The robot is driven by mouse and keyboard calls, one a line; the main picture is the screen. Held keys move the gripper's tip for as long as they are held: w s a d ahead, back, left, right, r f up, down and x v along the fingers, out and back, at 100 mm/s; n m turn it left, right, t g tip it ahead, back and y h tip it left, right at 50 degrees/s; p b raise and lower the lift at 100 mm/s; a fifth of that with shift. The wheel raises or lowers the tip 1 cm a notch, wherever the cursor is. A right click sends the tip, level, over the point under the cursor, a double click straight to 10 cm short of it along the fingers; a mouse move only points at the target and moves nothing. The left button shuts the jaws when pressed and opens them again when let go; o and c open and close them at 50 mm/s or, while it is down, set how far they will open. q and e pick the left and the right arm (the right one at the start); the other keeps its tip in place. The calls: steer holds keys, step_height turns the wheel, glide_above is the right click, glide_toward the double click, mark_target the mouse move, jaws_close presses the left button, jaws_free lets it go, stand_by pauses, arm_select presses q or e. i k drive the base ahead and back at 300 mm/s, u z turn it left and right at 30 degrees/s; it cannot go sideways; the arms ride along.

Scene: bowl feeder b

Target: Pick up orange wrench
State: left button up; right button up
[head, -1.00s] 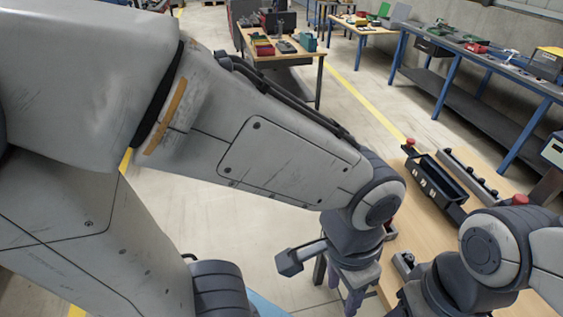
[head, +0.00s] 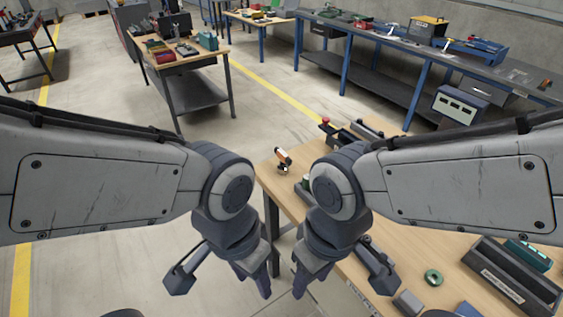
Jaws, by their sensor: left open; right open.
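I cannot clearly make out an orange wrench in the head view. A small orange, white and black item (head: 283,158) stands near the left end of the wooden workbench (head: 420,225), but it is too small to tell what it is. My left gripper (head: 253,284) points down, open and empty, over the floor left of the workbench. My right gripper (head: 308,284) points down, open and empty, close beside it near the bench's front edge. My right arm hides part of the bench.
A dark labelled bin (head: 500,278) and a green ring (head: 433,277) lie on the workbench at right. A red-topped item (head: 325,122) is at its far edge. A side table (head: 185,62) and a long blue-legged bench (head: 440,55) stand behind, with open floor between.

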mark_target(286, 161)
steer(key=k, duration=0.6)
steer(key=u, duration=0.85)
steer(key=i, duration=1.75)
steer(key=z, duration=0.45)
